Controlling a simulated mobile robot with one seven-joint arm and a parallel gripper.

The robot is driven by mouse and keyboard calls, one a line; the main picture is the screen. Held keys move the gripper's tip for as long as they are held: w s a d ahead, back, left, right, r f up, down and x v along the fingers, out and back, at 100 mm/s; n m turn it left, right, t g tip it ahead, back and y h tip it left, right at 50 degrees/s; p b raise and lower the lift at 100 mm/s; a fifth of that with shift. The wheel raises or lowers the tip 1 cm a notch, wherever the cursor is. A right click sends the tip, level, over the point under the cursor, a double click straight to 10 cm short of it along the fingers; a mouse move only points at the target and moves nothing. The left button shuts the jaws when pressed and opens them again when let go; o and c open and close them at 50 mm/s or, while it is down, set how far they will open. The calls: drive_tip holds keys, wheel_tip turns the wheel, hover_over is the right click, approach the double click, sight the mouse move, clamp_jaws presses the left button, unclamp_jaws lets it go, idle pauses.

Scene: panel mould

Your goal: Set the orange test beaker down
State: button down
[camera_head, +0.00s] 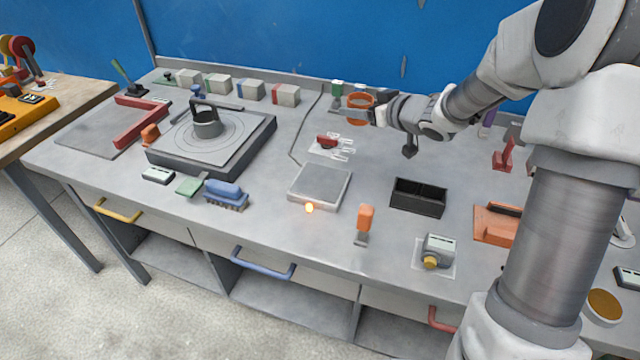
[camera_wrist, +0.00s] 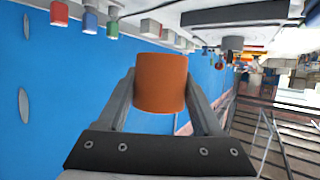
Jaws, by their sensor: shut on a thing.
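The orange test beaker (camera_head: 360,103) is in my gripper (camera_head: 363,114), over the back of the bench in the head view. In the wrist view the beaker (camera_wrist: 161,82) sits between both fingers of my gripper (camera_wrist: 160,90), which are shut on its sides. I cannot tell from the head view how far its base is above the bench. A grey square plate (camera_head: 321,183) lies on the bench to the lower left of the beaker, with a small glowing orange light at its front edge.
A green-topped item (camera_head: 337,88) stands close to the left of the beaker. A red-handled item (camera_head: 327,141) lies in front. A black open box (camera_head: 418,196) and an orange-handled tool (camera_head: 365,220) are nearer the front. Bare bench top (camera_head: 385,160) shows between them.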

drive_tip(key=shift+s+d+f+n+g+y, duration=0.2)
drive_tip(key=shift+f+n+g+y, duration=0.1)
drive_tip(key=shift+f+n, duration=0.1)
wheel_tip(320, 180, down, 2)
drive_tip(key=s+d+n+g+y+b, duration=0.1)
drive_tip(key=s+d+n+y, duration=0.1)
drive_tip(key=b, duration=0.5)
hover_over(320, 181)
wheel_tip(320, 181, down, 7)
drive_tip(key=shift+f, duration=0.15)
drive_tip(key=shift+f+b, duration=0.8)
drive_tip(key=shift+f, duration=1.2)
drive_tip(key=shift+f, duration=0.2)
drive_tip(key=shift+c, duration=0.2)
unclamp_jaws()
